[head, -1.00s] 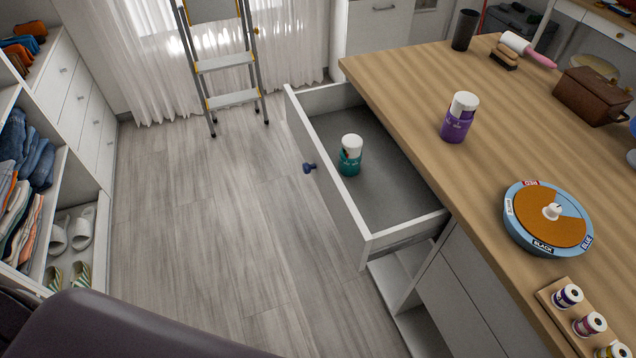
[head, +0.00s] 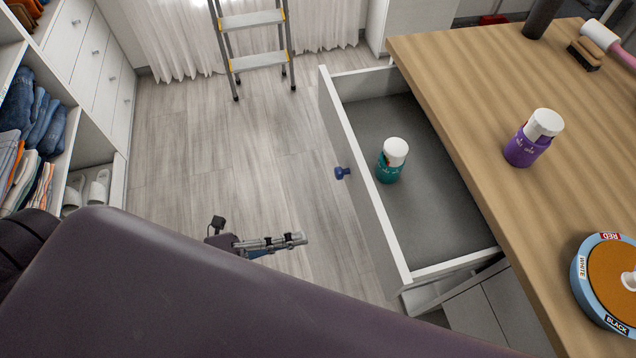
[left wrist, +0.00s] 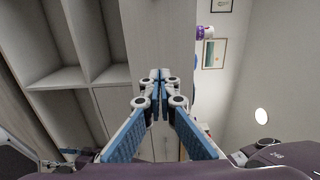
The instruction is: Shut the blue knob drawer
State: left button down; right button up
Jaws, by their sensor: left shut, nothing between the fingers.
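The white drawer (head: 368,185) with the blue knob (head: 342,173) is pulled out from under the wooden worktop in the head view. A teal bottle with a white cap (head: 392,161) stands inside it. My left gripper (head: 300,239) is low over the floor, to the left of the drawer front and nearer to me, apart from it. In the left wrist view its blue-padded fingers (left wrist: 160,76) are shut and empty. My right gripper is not in view.
The wooden worktop (head: 470,110) holds a purple bottle (head: 533,138), a round labelled dial (head: 606,282) and a brush (head: 585,54). A stepladder (head: 255,50) stands at the back. Clothes shelving (head: 70,130) lines the left. Floor left of the drawer is clear.

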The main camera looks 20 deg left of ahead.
aim_at(368, 221)
pick_arm(q)
jog(key=x, duration=1.1)
jog(key=shift+w+d, duration=0.15)
jog(key=shift+w, duration=0.05)
jog(key=shift+w+d, duration=0.35)
jog(key=shift+d, duration=0.2)
jog(key=shift+w+d, duration=0.1)
